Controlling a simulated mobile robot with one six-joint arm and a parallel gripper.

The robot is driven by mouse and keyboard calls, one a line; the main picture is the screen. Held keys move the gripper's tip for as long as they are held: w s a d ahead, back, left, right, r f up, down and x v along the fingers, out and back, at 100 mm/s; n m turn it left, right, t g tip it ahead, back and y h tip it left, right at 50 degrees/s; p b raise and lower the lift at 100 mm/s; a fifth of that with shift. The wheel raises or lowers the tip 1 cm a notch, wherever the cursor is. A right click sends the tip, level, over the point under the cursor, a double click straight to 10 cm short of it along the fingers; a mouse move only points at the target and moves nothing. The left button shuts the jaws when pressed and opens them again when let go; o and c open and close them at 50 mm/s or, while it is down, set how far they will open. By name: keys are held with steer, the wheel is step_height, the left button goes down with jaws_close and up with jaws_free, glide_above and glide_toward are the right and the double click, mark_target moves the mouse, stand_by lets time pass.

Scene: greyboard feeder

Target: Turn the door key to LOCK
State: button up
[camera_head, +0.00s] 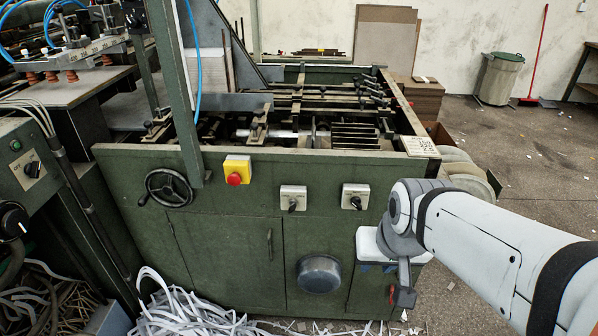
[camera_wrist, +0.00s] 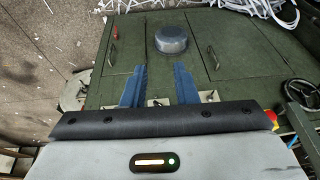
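My gripper (camera_head: 377,268) hangs in front of the right part of the green machine's front panel. In the wrist view its two blue fingers (camera_wrist: 160,67) are spread apart with nothing between them; it is open and empty. The right cabinet door (camera_wrist: 129,68) has a slim handle (camera_wrist: 113,55) with a small red part (camera_wrist: 116,30) near it, apart from my fingers. This may be the door key, but it is too small to tell its shape or setting. In the head view my arm hides most of that door; a red bit (camera_head: 391,291) shows beside my wrist.
Two rotary switches on pale plates, a left one (camera_head: 293,198) and a right one (camera_head: 355,197), sit on the panel. A yellow box with a red button (camera_head: 234,172), a handwheel (camera_head: 169,188) and a round metal cover (camera_head: 319,274) protrude. Paper strips (camera_head: 185,310) litter the floor.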

steer(key=w+a+f+m+t+y+b, duration=0.15)
steer(key=w+a+f+t+b, duration=0.25)
steer(key=w+a+f+b, duration=0.4)
steer(key=w+a+f+m+t+y+b, duration=0.1)
steer(key=w+a+f+m+t+b, duration=0.1)
steer(key=w+a+f+t+b, duration=0.5)
steer(key=m+t+h+b, duration=0.35)
steer(key=m+b, duration=0.25)
steer(key=b, duration=0.3)
glide_toward(292, 212)
steer(key=w, duration=0.9)
steer(key=shift+w+d+r+b, duration=0.1)
steer(key=shift+w+b, duration=0.25)
steer(key=shift+b, duration=0.05)
steer(key=shift+c, duration=0.3)
jaws_close()
steer(key=shift+d, duration=0.1)
